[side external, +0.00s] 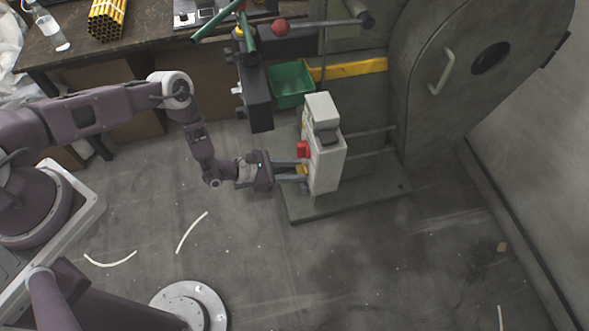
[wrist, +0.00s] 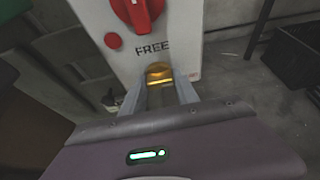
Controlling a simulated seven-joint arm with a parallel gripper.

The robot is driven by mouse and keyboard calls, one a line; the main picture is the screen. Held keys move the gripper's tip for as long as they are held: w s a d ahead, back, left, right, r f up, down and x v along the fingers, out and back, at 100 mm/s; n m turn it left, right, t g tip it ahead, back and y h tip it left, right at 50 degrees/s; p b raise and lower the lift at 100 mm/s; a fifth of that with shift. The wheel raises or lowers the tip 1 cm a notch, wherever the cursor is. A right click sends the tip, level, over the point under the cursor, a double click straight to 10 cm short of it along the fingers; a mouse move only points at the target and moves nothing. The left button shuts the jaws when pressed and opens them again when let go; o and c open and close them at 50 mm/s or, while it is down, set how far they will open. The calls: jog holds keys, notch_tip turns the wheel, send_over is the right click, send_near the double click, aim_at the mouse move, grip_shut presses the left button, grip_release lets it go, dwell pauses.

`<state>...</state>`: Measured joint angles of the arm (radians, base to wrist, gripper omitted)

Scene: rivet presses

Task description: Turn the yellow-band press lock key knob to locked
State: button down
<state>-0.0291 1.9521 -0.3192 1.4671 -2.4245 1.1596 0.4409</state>
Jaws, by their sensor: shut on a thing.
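The press (side external: 425,100) with the yellow band (side external: 350,69) stands at the right in the side view. A pale control box (side external: 325,160) is mounted at its front. In the wrist view the box face (wrist: 185,50) carries a red rotary handle (wrist: 138,10), a red button (wrist: 113,41) and the word FREE. Below that word is a brass-yellow key knob (wrist: 158,71). It also shows in the side view (side external: 301,170). My gripper (wrist: 158,88) is shut on this knob, one finger on each side. The fingers partly hide the knob, so its turn angle is unclear.
A green bin (side external: 291,84) and a dark arm with a red ball (side external: 280,27) are above the box. A workbench (side external: 70,55) with yellow tubes (side external: 107,18) is at upper left. The floor (side external: 330,265) below is mostly clear.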

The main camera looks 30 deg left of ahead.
dwell(0.5)
jog(key=c, duration=0.9)
grip_release()
jog(key=v, duration=0.7)
jog(key=shift+r, duration=0.1)
